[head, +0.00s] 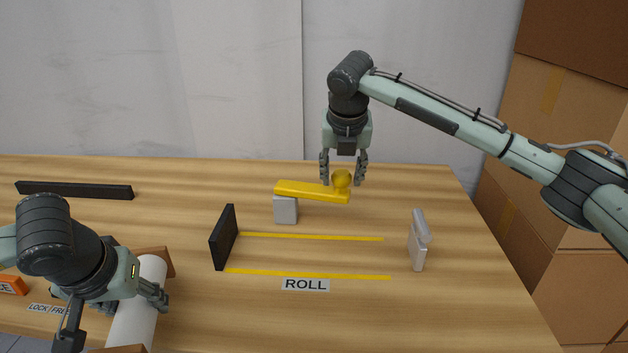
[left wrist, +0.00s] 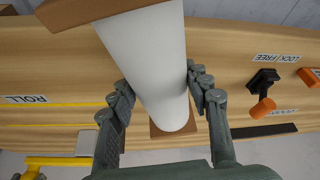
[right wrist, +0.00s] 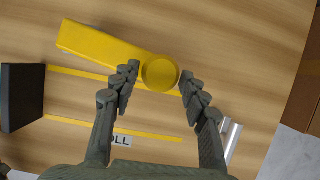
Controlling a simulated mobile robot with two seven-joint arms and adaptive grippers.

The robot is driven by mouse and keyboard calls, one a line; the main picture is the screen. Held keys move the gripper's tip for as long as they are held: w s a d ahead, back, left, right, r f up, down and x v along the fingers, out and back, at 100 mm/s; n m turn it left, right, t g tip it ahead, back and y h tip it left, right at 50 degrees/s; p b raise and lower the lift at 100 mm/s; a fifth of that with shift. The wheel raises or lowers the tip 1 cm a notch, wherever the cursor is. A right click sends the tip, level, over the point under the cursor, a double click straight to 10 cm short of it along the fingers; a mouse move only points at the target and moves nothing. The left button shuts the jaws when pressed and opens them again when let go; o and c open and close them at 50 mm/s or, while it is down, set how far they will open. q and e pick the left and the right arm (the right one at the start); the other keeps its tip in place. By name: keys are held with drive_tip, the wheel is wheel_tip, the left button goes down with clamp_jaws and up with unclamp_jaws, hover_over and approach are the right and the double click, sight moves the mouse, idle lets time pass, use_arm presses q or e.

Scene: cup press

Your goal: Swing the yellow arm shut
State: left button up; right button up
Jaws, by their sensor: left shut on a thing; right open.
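The yellow arm (head: 310,192) extends to the right from a grey block (head: 285,210) behind the two yellow lines. It has a round yellow knob (head: 342,179) at its right end. My right gripper (head: 343,180) is open, pointing down, with its fingers on either side of the knob. In the right wrist view the knob (right wrist: 159,72) sits between the open fingertips (right wrist: 158,85). My left gripper (head: 130,297) is shut on a white roll (head: 133,310). In the left wrist view the fingers flank the white roll (left wrist: 150,65).
A black upright plate (head: 223,238) stands left of the yellow lines, and a grey upright piece (head: 418,240) stands right. A ROLL label (head: 305,285) lies in front. A black bar (head: 74,190) lies back left. Brown blocks (left wrist: 172,131) hold the roll's ends. Cardboard boxes (head: 575,200) stand right.

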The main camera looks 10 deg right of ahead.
drive_tip(key=shift+x, duration=1.3)
drive_tip(key=shift+w, duration=0.1)
drive_tip(key=shift+c, duration=0.3)
clamp_jaws()
